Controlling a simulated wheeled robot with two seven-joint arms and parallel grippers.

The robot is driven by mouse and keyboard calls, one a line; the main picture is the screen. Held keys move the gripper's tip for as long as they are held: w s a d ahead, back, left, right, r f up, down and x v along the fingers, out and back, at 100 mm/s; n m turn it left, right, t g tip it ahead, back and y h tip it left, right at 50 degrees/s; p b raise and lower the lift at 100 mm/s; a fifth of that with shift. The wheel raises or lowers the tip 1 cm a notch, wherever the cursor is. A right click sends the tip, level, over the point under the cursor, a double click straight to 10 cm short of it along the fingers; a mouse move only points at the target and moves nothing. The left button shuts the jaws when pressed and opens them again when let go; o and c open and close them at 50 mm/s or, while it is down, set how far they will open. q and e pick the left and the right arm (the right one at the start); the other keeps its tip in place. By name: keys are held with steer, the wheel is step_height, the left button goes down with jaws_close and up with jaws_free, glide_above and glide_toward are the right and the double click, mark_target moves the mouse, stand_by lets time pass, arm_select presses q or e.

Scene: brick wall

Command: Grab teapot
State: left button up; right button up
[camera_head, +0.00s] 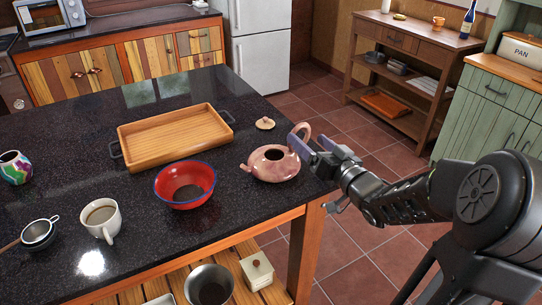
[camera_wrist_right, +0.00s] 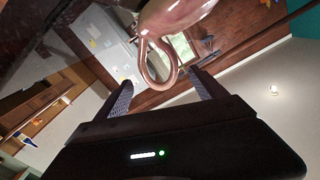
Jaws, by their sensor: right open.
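A pink teapot (camera_head: 272,165) without its lid stands upright at the right edge of the black countertop, its spout to the left and its handle to the upper right. Its lid (camera_head: 265,123) lies on the counter behind it. My right gripper (camera_head: 299,142) is open at the teapot's handle side. In the right wrist view, the teapot's body (camera_wrist_right: 172,18) is at the top and its loop handle (camera_wrist_right: 158,62) hangs between the two open fingers (camera_wrist_right: 160,88). I cannot tell whether the fingers touch it. My left gripper is not in view.
A red bowl (camera_head: 185,184), a wooden tray (camera_head: 172,136) and a cup of coffee (camera_head: 101,219) stand left of the teapot. A strainer (camera_head: 38,233) and a painted mug (camera_head: 15,167) are farther left. The counter's right edge is close to the teapot.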

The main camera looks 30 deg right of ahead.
mark_target(295, 128)
steer(key=shift+s, duration=0.15)
steer(key=shift+w, duration=1.4)
steer(key=w+p, duration=0.1)
steer(key=w, duration=0.4)
steer(key=shift+w+d+f, duration=0.1)
jaws_close()
stand_by(0.4)
